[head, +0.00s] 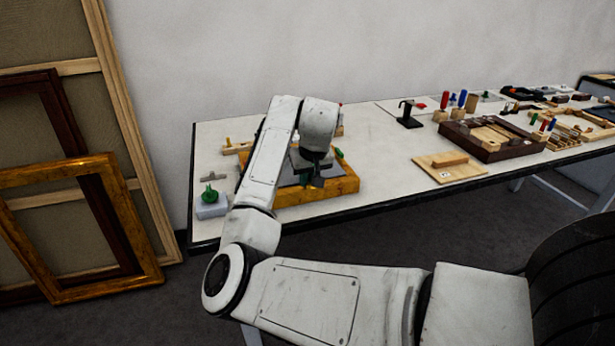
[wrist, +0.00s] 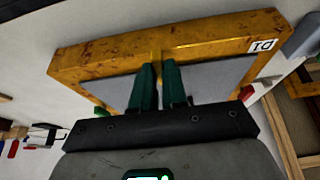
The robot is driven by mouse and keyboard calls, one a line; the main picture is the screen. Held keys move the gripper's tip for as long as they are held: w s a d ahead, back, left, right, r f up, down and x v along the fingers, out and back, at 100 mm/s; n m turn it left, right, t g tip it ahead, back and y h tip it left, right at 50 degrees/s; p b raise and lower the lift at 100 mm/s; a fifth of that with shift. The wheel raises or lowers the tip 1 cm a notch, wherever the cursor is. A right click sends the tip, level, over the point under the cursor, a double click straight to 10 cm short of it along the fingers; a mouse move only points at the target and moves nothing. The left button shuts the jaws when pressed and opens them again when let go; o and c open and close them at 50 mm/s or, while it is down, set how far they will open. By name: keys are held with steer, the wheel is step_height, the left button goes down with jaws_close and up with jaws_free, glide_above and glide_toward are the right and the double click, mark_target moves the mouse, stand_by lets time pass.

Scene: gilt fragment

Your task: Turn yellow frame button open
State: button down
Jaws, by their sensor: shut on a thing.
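A gilt frame (head: 305,203) lies flat on the white table below my arm. It also fills the upper part of the wrist view (wrist: 110,68), with a grey panel inside and a "D1" label. My gripper (wrist: 160,70) has its two green fingers at the inner edge of the frame, shut on the yellow button (wrist: 157,57), of which only a thin strip shows between and beyond the fingertips. In the head view my gripper (head: 314,182) is partly hidden by my wrist. How far the button is turned cannot be told.
A pale block with a green piece (head: 211,200) stands left of the frame. A wooden board (head: 450,166) and a dark wooden tray (head: 487,138) stand to the right. Large frames (head: 70,180) lean on the wall. Bare table lies between frame and board.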

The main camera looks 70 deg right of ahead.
steer(key=shift+m, duration=0.3)
steer(key=m+p, duration=0.1)
steer(key=m+g+p, duration=0.1)
steer(key=shift+w+a+r+m+h, duration=0.1)
steer(key=shift+r+m+h, duration=0.05)
steer(key=shift+m+h, duration=0.15)
steer(key=m, duration=0.2)
steer(key=m+g+p, duration=0.2)
steer(key=m, duration=0.1)
steer(key=shift+w+m+h, duration=0.25)
steer(key=shift+m+h, duration=0.05)
steer(key=m+g, duration=0.1)
steer(key=m, duration=0.1)
steer(key=m+g, duration=0.1)
steer(key=m, duration=0.2)
steer(key=shift+w+b, duration=0.2)
steer(key=shift+b, duration=0.1)
steer(key=shift+w+d+m+g+y+b, duration=0.1)
steer(key=shift+m+g+y+b, duration=0.25)
steer(key=shift+m, duration=0.65)
steer(key=shift+d+m+g+y+b, duration=0.2)
steer(key=shift+m+y, duration=0.25)
steer(key=shift+m, duration=0.55)
steer(key=shift+a, duration=0.1)
steer(key=c, duration=1.2)
jaws_free()
steer(key=shift+o, duration=0.2)
